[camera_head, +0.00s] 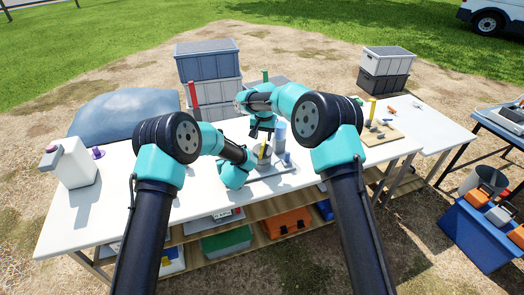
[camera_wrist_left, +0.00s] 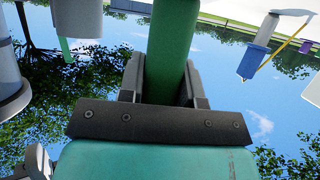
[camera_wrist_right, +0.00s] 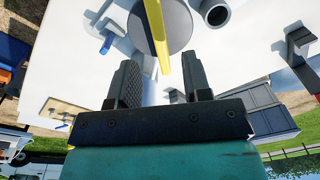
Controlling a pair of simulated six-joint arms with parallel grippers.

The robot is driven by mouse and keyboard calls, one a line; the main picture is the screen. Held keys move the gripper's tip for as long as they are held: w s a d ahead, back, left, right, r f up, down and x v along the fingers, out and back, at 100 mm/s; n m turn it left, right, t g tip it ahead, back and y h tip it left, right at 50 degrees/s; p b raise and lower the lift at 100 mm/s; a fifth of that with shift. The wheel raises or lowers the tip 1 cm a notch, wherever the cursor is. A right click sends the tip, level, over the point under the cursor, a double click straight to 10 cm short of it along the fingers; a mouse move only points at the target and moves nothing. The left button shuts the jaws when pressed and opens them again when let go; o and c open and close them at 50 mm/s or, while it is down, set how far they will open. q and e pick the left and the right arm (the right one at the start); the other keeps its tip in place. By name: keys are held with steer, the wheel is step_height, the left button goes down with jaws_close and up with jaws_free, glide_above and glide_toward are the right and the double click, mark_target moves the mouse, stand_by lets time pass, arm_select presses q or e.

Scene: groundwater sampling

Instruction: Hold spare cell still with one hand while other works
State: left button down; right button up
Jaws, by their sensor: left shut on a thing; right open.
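My left gripper (camera_wrist_left: 163,90) is shut on a green cylinder (camera_wrist_left: 172,40) in the left wrist view; I cannot tell whether this is the spare cell. In the head view the left gripper's jaws are hidden behind my own teal wrist. My right gripper (camera_head: 262,131) is open and empty above a grey round part (camera_head: 264,163) with a yellow rod (camera_head: 263,149). The right wrist view shows the open jaws (camera_wrist_right: 160,85), with the yellow rod (camera_wrist_right: 157,30) and grey disc (camera_wrist_right: 176,22) beyond them. A blue-grey cylinder (camera_head: 279,136) stands beside the grey part.
A white jug (camera_head: 72,165) stands at the table's left, with a purple piece (camera_head: 97,153) nearby. Stacked grey crates (camera_head: 208,62) stand behind the table. A wooden board (camera_head: 381,136) with small parts lies at the right. The front left tabletop (camera_head: 110,215) is clear.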

mark_target(263, 146)
step_height(263, 146, up, 6)
steer(key=shift+s+r, duration=0.2)
stand_by(0.3)
arm_select(q)
steer(key=c, duration=0.7)
jaws_free()
steer(key=v, duration=1.2)
